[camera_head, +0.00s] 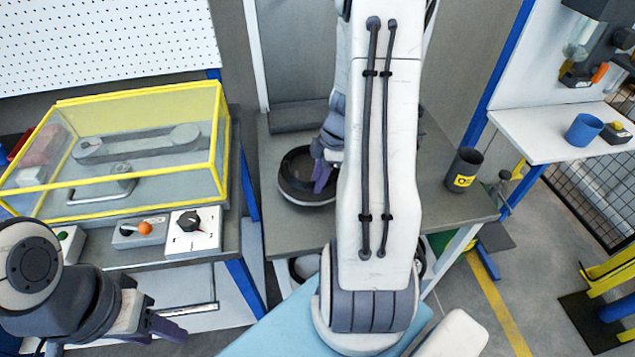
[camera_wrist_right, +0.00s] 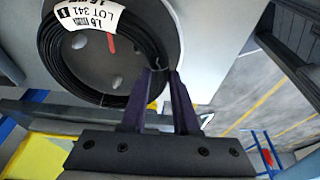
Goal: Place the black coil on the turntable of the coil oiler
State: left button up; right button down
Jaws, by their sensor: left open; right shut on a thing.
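The black coil (camera_wrist_right: 62,62), with a white label reading LOT 341, shows at the upper left of the right wrist view. My right gripper (camera_wrist_right: 160,75) is shut on its near edge; the exact contact is partly hidden. In the head view my right gripper (camera_head: 325,170) is at the right side of a round dark dish-like thing (camera_head: 294,192) on the grey bench. I cannot tell there coil from turntable. A grey disc with holes (camera_wrist_right: 118,82) shows inside the coil in the wrist view. My left gripper (camera_head: 165,328) is open and empty, low at the left.
A yellow-framed clear cover (camera_head: 120,135) stands on the left bench, with an orange-knobbed lever (camera_head: 144,228) and a black-knobbed box (camera_head: 192,232) before it. A dark cup with a yellow label (camera_head: 464,172) stands at the right of the grey bench (camera_head: 440,205). My right arm hides the middle.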

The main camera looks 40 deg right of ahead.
jog(key=shift+f, duration=0.8)
jog(key=c, duration=0.7)
grip_release()
jog(key=shift+s, duration=0.1)
jog(key=shift+o, duration=0.2)
